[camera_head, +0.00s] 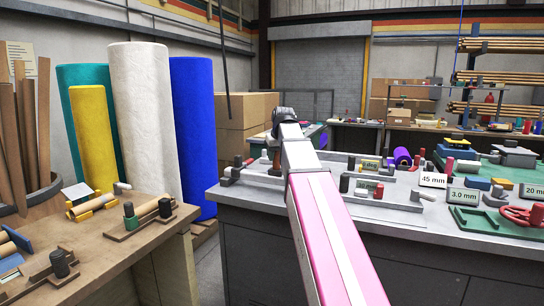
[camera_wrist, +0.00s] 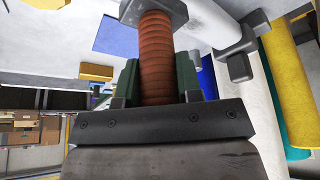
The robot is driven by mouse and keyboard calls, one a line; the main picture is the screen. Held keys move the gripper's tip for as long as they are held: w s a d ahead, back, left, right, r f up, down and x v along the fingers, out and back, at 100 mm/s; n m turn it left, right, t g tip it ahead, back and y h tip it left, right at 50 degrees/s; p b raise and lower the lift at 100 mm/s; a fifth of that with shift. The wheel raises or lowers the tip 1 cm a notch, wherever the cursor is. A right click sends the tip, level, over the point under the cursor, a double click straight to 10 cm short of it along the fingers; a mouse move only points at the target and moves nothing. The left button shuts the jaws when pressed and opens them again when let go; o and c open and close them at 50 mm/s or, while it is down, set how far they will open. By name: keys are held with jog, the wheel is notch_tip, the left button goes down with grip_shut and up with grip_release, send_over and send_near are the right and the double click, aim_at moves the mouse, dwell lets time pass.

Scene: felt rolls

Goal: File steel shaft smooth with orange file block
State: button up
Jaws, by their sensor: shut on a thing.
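In the wrist view my gripper (camera_wrist: 158,100) is shut on a ribbed orange-brown piece, which looks like the file block (camera_wrist: 157,60). A dark grey block (camera_wrist: 153,12) sits at its far end. A pale grey cylinder, probably the steel shaft (camera_wrist: 213,22), lies close beside it with a dark holder (camera_wrist: 241,45) around its end. I cannot tell whether the two touch. In the head view the held piece (camera_head: 276,159) shows small and brown below the end of my arm, over the left part of the grey workbench (camera_head: 235,199). My fingertips are hidden there.
Dark fixtures and small parts crowd the grey bench, with a 45 mm sign (camera_head: 433,180) and a red handwheel (camera_head: 522,216) at right. A wooden bench (camera_head: 150,243) stands at left. Tall felt rolls (camera_head: 142,110) stand behind it. An open floor gap separates the benches.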

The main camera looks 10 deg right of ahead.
jog(key=shift+d+r, duration=0.1)
jog(key=shift+r, duration=0.05)
dwell(0.3)
jog(key=shift+r, duration=0.65)
jog(key=shift+r, duration=0.1)
jog(key=shift+r, duration=2.45)
